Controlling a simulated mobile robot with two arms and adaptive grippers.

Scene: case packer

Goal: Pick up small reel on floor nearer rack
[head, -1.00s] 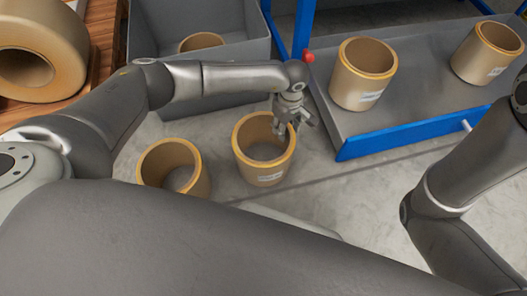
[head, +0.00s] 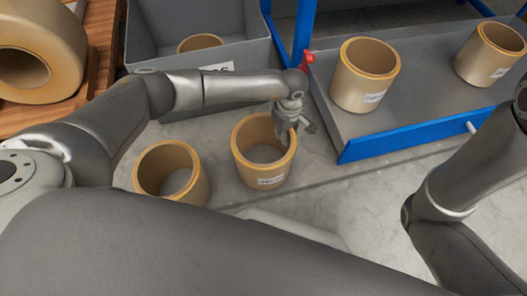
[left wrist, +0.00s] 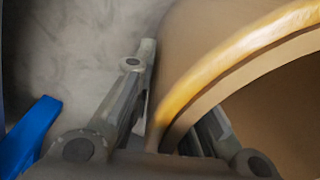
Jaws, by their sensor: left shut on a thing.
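The small reel nearer the rack (head: 257,171) is a tan open cylinder with a yellow rim and a white label, upright on the grey floor. My left gripper (head: 288,133) is at its right rim, shut on the reel wall. In the left wrist view the gripper (left wrist: 160,125) has one finger outside the wall and the other inside, partly hidden by the reel's rim (left wrist: 235,50). I cannot tell any gap between the reel and the floor. A second similar reel (head: 148,163) stands to its left, apart from it. My right gripper is not in view.
A rack shelf (head: 415,100) with a blue front edge holds two tan reels at right. A grey bin (head: 160,35) with a reel inside stands behind my left arm. A large reel (head: 65,40) lies on wood at far left. Floor right of the held reel is clear.

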